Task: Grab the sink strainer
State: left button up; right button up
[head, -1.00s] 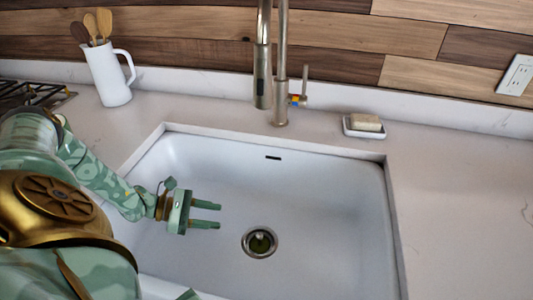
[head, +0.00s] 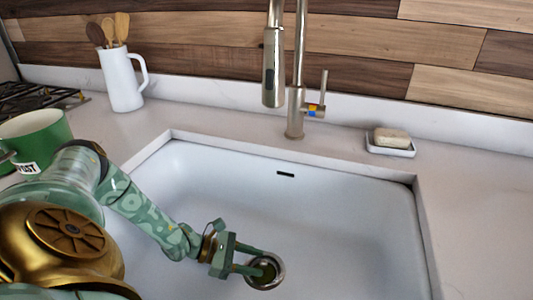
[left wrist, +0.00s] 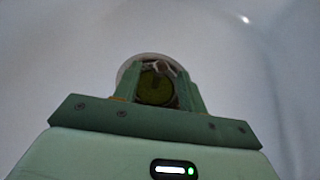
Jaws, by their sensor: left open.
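The sink strainer (head: 267,270) is a small round, dark olive piece sitting in the metal-ringed drain of the white sink (head: 340,220). It also shows in the left wrist view (left wrist: 155,90), between the two fingers. My left gripper (head: 265,261) is open, with its green fingertips over the drain, one toward each side of the strainer. In the left wrist view the gripper (left wrist: 158,75) has a clear gap on its inner side. I cannot tell whether the fingers touch the strainer. The fingers hide part of it. My right gripper is not in view.
A tall faucet (head: 297,90) stands behind the sink. A soap dish (head: 388,151) with a soap bar (head: 391,138) is right of it. A white pitcher (head: 121,82) with wooden utensils and a green pot (head: 38,140) are left. The sink's right side is free.

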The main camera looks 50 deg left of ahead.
pick_arm(q)
jog(key=shift+w+d+f, duration=0.15)
jog(key=shift+w+d, duration=0.15)
jog(key=shift+d, duration=0.05)
grip_shut()
